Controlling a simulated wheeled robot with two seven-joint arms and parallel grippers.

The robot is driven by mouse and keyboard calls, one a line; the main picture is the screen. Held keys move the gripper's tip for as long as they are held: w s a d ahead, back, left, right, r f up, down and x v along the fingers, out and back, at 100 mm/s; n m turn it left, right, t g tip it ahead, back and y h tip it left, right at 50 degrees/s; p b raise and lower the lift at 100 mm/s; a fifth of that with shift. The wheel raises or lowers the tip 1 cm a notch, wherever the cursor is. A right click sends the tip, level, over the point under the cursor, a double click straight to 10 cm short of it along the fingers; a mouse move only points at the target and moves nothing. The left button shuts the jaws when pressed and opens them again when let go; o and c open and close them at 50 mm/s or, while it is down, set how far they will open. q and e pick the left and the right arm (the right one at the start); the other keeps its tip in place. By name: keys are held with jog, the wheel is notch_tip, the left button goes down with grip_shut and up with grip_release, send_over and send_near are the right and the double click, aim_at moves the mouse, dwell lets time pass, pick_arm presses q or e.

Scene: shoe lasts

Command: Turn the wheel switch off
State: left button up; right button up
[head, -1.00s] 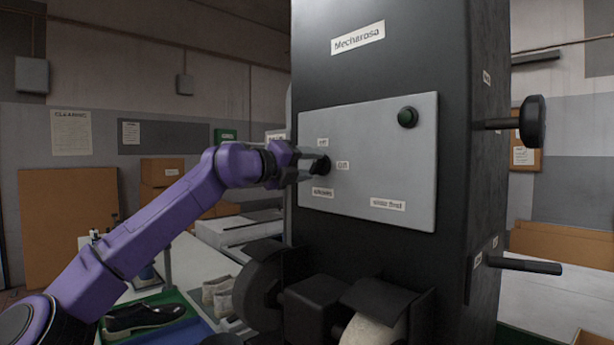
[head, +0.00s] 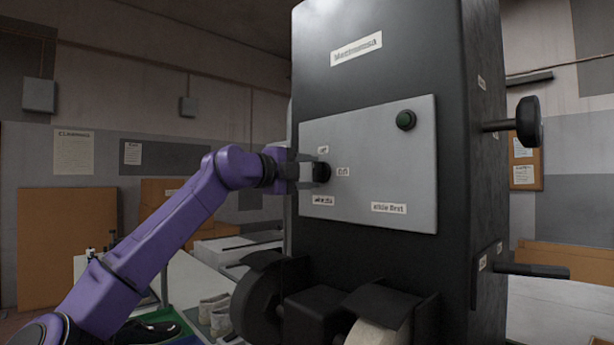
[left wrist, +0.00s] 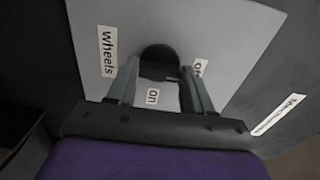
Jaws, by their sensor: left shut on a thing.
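The wheel switch is a small black knob (head: 322,172) on the grey panel (head: 385,165) of a tall dark machine. It also shows in the left wrist view (left wrist: 160,58). A "wheels" label (head: 323,200) is below it in the head view, with small labels above and to its right. In the left wrist view these read "off" (left wrist: 200,68) and "on" (left wrist: 153,96). My left gripper (head: 311,172) is shut on the knob, one finger on each side. Its fingers (left wrist: 160,72) partly cover the panel in the left wrist view. My right gripper is out of view.
A green button (head: 406,120) is at the panel's upper right. Black wheel guards (head: 385,300) stick out below the panel. A round black handle (head: 529,121) and a dark bar (head: 532,270) stick out on the right side.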

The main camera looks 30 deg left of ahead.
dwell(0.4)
pick_arm(q)
jog(key=o, duration=1)
jog(key=shift+o, duration=0.2)
jog(key=shift+s+a, duration=0.1)
jog(key=b+v, duration=0.2)
jog(key=shift+s+a+f, duration=0.1)
jog(key=shift+s+f, duration=0.2)
jog(key=b+v, duration=0.3)
jog(key=v, duration=0.4)
jog(key=shift+s+r, duration=0.3)
jog(key=shift+a, duration=0.15)
